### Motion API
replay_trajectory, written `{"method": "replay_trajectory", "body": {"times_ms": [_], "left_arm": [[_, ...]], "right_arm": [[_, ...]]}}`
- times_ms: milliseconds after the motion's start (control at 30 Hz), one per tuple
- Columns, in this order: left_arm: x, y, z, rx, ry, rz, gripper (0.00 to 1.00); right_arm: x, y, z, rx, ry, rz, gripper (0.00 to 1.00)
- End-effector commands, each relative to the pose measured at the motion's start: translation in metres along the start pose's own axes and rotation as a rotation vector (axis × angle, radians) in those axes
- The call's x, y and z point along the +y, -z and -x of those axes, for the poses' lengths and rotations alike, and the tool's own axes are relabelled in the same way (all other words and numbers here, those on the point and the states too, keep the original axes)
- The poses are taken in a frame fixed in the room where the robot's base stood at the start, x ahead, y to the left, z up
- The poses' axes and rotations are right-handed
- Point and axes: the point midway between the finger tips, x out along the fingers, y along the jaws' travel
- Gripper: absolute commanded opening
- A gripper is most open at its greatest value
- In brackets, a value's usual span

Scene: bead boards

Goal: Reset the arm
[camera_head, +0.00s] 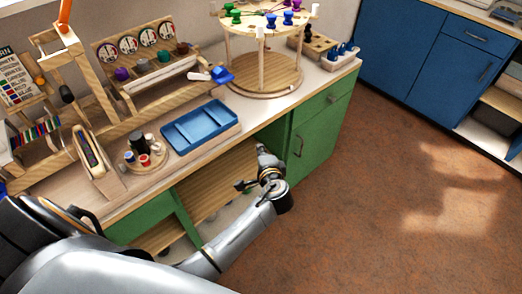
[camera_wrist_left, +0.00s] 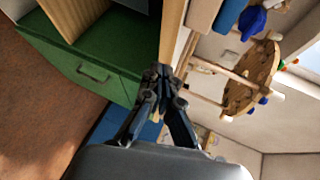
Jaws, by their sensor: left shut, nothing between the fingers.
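My left arm comes in from the lower left of the head view. Its gripper (camera_head: 243,185) is in front of the open shelf of the green cabinet (camera_head: 316,135), below the worktop edge. In the left wrist view the gripper (camera_wrist_left: 160,72) has its fingertips together, with nothing between them. The green cabinet (camera_wrist_left: 75,62) shows beyond it to the left, with its handle. My right gripper is in neither view.
On the worktop stand a blue tray (camera_head: 200,126), a round wooden stand (camera_head: 266,76) with coloured spools, and a small round board (camera_head: 146,156) with jars. Blue cabinets (camera_head: 420,50) stand at the upper right. The brown floor (camera_head: 400,190) is clear.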

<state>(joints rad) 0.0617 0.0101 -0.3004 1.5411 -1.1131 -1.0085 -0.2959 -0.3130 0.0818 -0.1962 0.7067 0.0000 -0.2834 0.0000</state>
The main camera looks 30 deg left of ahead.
Motion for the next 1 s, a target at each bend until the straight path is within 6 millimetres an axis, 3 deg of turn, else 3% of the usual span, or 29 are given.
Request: {"method": "replay_trajectory", "body": {"times_ms": [300,367,433,567,733,867,1000], "left_arm": [[0.002,0.000,0.000,0.001,-0.004,-0.001,0.00],[0.012,-0.001,-0.001,0.008,-0.023,-0.003,0.00],[0.037,-0.002,-0.003,0.023,-0.072,-0.005,0.00],[0.117,-0.010,-0.003,0.065,-0.234,0.008,0.00],[0.244,-0.039,0.019,0.093,-0.501,0.080,0.00],[0.333,-0.074,0.052,0.069,-0.696,0.172,0.00],[0.417,-0.123,0.100,-0.004,-0.885,0.302,0.00]], "right_arm": [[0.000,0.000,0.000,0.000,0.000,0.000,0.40],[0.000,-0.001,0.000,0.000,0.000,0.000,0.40],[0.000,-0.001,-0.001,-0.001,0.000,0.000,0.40],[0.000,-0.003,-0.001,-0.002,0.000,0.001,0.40],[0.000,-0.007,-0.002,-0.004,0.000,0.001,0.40],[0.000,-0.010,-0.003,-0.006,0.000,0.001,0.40],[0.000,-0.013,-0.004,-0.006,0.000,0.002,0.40]]}}
